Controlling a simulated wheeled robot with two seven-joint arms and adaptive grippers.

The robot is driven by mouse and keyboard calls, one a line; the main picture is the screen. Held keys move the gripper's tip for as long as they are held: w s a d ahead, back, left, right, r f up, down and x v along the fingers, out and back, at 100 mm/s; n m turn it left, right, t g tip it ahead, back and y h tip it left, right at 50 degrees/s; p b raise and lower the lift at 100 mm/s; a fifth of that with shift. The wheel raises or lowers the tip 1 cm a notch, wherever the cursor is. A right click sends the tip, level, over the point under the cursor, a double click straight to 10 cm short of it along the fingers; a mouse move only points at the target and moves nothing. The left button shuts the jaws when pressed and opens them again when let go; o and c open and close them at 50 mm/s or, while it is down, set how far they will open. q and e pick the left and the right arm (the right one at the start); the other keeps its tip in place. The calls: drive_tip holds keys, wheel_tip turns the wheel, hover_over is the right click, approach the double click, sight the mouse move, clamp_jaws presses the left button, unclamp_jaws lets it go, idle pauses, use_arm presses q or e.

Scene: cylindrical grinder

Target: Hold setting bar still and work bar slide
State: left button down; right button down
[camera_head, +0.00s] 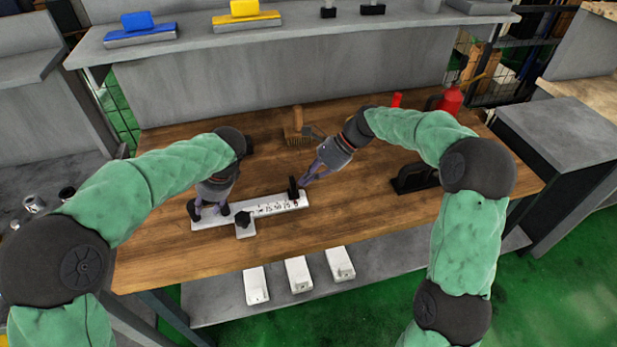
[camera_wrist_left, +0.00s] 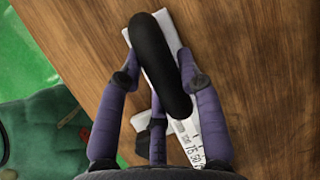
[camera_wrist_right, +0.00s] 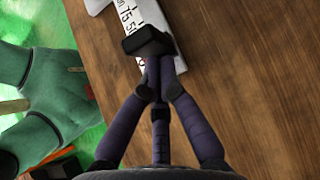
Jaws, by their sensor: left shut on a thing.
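The white setting bar (camera_head: 270,206) with a printed scale lies on the wooden table. My left gripper (camera_head: 208,211) is shut around the black handle (camera_wrist_left: 163,62) at the bar's left end. An upright black piece (camera_head: 292,188) stands near the bar's right end. My right gripper (camera_head: 304,182) is beside it, fingers drawn together; in the right wrist view its fingertips (camera_wrist_right: 160,72) meet right at the black piece (camera_wrist_right: 148,42). Contact there is hard to tell. A small white block with a black knob (camera_head: 245,227) sits at the bar's front edge.
A wooden brush (camera_head: 297,127) lies behind the bar. A black handled object (camera_head: 414,177) and a red bottle (camera_head: 451,100) are to the right. Several white blocks (camera_head: 299,273) lie on a lower shelf. The upper shelf (camera_head: 300,20) holds blue and yellow blocks.

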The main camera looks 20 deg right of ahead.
use_arm(q)
drive_tip(key=shift+s+f, duration=0.1)
drive_tip(key=shift+f, duration=0.1)
use_arm(e)
drive_tip(key=a, duration=0.2)
drive_tip(key=shift+a, duration=0.3)
drive_tip(key=shift+d, duration=0.2)
drive_tip(key=shift+d, duration=0.3)
drive_tip(key=d, duration=0.2)
drive_tip(key=d+r, duration=0.1)
drive_tip(key=d, duration=0.1)
drive_tip(key=v, duration=0.9)
drive_tip(key=shift+d+f, duration=0.15)
drive_tip(key=shift+f, duration=0.05)
